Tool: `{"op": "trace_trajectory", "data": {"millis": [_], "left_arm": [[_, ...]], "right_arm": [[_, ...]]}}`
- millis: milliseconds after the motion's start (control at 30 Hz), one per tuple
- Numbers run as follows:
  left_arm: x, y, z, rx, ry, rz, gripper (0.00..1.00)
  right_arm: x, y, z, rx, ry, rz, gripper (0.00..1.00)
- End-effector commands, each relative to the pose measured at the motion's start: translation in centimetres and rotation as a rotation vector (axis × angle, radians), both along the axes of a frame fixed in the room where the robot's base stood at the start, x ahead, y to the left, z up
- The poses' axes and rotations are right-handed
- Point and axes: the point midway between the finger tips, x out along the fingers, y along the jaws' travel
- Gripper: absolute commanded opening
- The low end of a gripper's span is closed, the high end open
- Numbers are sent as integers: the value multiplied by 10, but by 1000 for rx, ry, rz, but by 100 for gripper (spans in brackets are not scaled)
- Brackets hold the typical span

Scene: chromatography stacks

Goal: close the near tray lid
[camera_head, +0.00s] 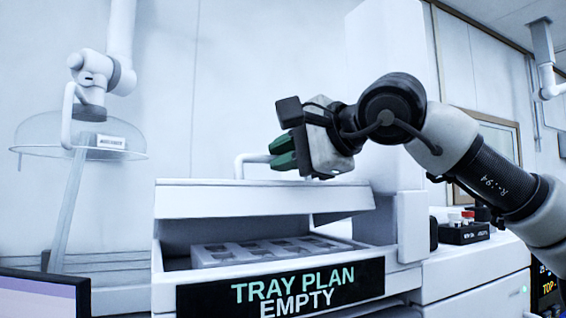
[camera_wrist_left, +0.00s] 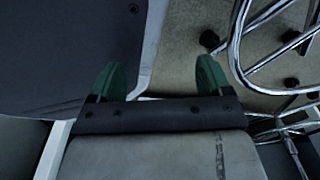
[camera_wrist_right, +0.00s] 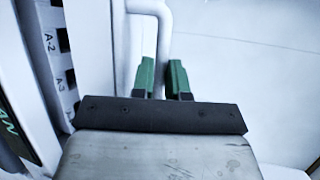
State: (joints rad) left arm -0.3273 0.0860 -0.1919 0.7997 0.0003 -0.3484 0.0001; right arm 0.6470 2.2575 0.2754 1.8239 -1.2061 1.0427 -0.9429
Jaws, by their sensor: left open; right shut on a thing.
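The near tray lid (camera_head: 260,199) is a white panel raised above an open tray (camera_head: 200,256) with several square wells. A gap shows between lid and tray. A white bar handle (camera_head: 238,167) rises from the lid and also shows in the right wrist view (camera_wrist_right: 163,40). My right gripper (camera_head: 283,153) is above the lid, its green fingers shut on the handle. In the right wrist view the fingers (camera_wrist_right: 163,80) close around the handle's lower part. My left gripper (camera_wrist_left: 158,82) is open and empty over the floor, and is not in the head view.
A black sign (camera_head: 282,287) reading "TRAY PLAN EMPTY" is on the tray's front. A dark box with coloured caps (camera_head: 463,228) stands at the right. A clear round cover (camera_head: 60,137) hangs at the left. Chrome chair legs (camera_wrist_left: 240,50) are beside my left gripper.

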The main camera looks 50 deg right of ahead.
Motion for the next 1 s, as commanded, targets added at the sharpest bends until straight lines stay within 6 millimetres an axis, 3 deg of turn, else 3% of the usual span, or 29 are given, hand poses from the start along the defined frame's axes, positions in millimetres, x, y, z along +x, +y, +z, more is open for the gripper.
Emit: {"op": "trace_trajectory", "data": {"millis": [167, 300, 500, 700, 1000], "left_arm": [[48, -10, 14, -6, -30, 6, 79], [82, -16, 39, -10, -53, 12, 79], [119, -22, 83, -13, -84, 19, 79], [139, -25, 127, -16, -110, 24, 79], [150, -26, 174, -19, -134, 29, 79]], "right_arm": [[-5, 3, -15, -27, -46, 1, 0], [-8, 4, -24, -50, -86, 1, 0], [-12, 7, -36, -80, -142, 0, 0], [-14, 8, -46, -82, -144, -1, 0], [-17, 9, -56, -80, -141, -1, 0]]}}
